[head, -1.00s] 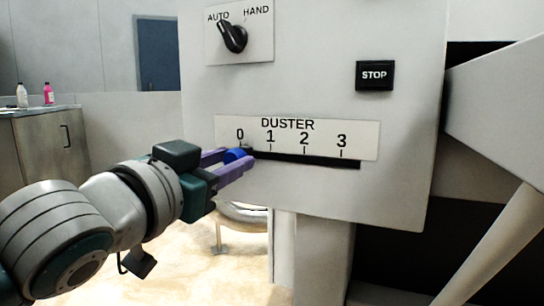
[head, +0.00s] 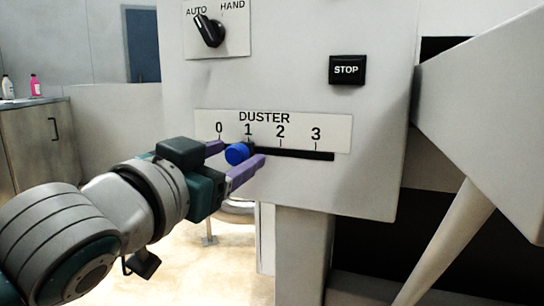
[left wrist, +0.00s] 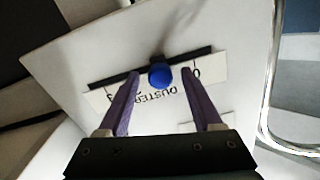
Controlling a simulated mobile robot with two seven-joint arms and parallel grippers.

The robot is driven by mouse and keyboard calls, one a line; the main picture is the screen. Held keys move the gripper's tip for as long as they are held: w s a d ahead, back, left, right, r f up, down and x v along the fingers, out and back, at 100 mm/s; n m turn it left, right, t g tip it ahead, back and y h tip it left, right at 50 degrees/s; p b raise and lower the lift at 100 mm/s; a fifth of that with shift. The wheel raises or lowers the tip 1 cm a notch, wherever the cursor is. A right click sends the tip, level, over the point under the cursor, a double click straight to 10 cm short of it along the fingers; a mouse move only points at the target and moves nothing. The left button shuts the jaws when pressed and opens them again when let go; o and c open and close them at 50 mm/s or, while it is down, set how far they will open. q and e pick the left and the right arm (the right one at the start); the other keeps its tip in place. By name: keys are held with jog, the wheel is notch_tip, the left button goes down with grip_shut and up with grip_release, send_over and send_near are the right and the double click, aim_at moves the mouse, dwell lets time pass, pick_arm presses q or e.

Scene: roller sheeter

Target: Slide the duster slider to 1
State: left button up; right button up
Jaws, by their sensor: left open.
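The duster slider's blue knob (head: 237,153) stands out from a dark slot (head: 300,154) below the printed scale (head: 298,120) marked 0 to 3. Its stem meets the slot at about the 1 mark. My left gripper (head: 236,157) is open, with its purple fingers on either side of the knob. In the left wrist view, the knob (left wrist: 160,75) sits between the fingertips with a gap to both, and the scale is upside down and partly hidden by the fingers. My right gripper is not in view.
A STOP button (head: 347,70) and an AUTO/HAND rotary switch (head: 209,31) are on the same panel (head: 290,85) above the slider. A slanted grey machine part (head: 480,120) stands at the right. A cabinet (head: 35,140) with bottles is at the far left.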

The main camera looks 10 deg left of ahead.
pick_arm(q)
jog(key=shift+s+a, duration=0.1)
jog(key=shift+s, duration=0.45)
jog(key=s+a+p, duration=0.1)
jog(key=s+p, duration=0.1)
jog(key=s, duration=0.6)
jog(key=shift+s+a, duration=0.3)
jog(key=shift+a, duration=0.05)
